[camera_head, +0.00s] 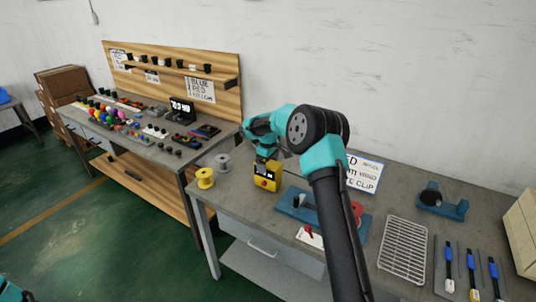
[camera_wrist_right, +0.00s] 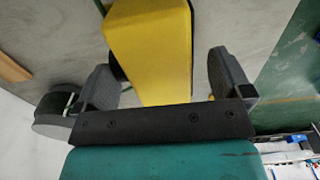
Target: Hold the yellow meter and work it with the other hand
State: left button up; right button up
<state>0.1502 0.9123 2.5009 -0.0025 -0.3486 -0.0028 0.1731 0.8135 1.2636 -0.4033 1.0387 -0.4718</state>
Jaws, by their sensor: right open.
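The yellow meter (camera_head: 267,176) stands on the grey workbench, near its left front edge, with a small dark display and a red part on its front. My right gripper (camera_head: 266,155) is above and behind it, open. In the right wrist view the meter (camera_wrist_right: 152,50) is a plain yellow block between the two spread dark fingers of the right gripper (camera_wrist_right: 170,80). A gap shows beside the right finger; whether the left finger touches is unclear.
A yellow spool (camera_head: 205,178) and a grey spool (camera_head: 222,162) stand left of the meter. A blue fixture (camera_head: 297,204), a wire rack (camera_head: 403,250) and blue-handled tools (camera_head: 471,262) lie to the right. A cluttered second bench (camera_head: 150,125) stands behind left.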

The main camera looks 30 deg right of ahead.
aim_at(264, 183)
jog(key=shift+f, duration=1.8)
jog(key=shift+c, duration=0.3)
jog(key=c, duration=1.1)
jog(key=o, duration=0.5)
jog(key=shift+c, duration=0.2)
jog(key=c, duration=0.3)
pick_arm(q)
jog(key=shift+c, duration=0.2)
grip_shut()
